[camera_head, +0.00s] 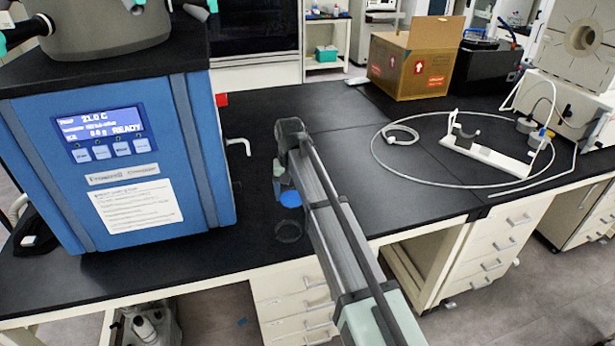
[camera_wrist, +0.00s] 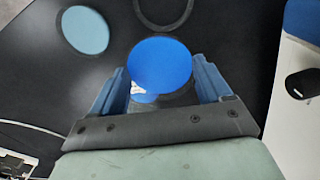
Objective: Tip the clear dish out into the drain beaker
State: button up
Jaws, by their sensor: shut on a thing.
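My gripper (camera_wrist: 163,88) is shut on the clear dish, which shows mostly as a round blue surface (camera_wrist: 160,65) between the two fingers. In the head view the blue surface (camera_head: 290,199) sits just below the end of my arm, over the black bench, and looks level. My gripper (camera_head: 284,180) is partly hidden there. A clear round vessel with a dark rim (camera_head: 289,231) stands nearer the bench's front edge. Its rim also shows at the top of the wrist view (camera_wrist: 163,27). I cannot tell for sure that it is the drain beaker.
A pale blue disc with a dark rim (camera_wrist: 85,30) lies left of the dish in the wrist view. The blue freeze dryer (camera_head: 120,165) stands at the left. A looped hose (camera_head: 375,160) and white stand (camera_head: 485,155) lie at the right. A cardboard box (camera_head: 410,70) is behind.

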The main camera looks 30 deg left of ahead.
jog(key=w+a+m, duration=0.2)
jog(key=a+m, duration=0.2)
jog(key=m, duration=0.5)
jog(key=w+a+r+m, duration=0.1)
jog(key=w+a+m, duration=0.2)
jog(key=m, duration=0.7)
jog(key=shift+a+r, duration=0.2)
jog(key=shift+a, duration=0.95)
jog(key=shift+w+d, duration=0.1)
jog(key=shift+w+d+r+g+y, duration=0.3)
jog(key=shift+w+d+g+y, duration=0.2)
jog(key=shift+d+y, duration=0.3)
jog(key=shift+r, duration=0.1)
jog(key=shift+w+d+r+y, duration=0.2)
jog(key=shift+d+y, duration=0.05)
jog(key=shift+y, duration=0.05)
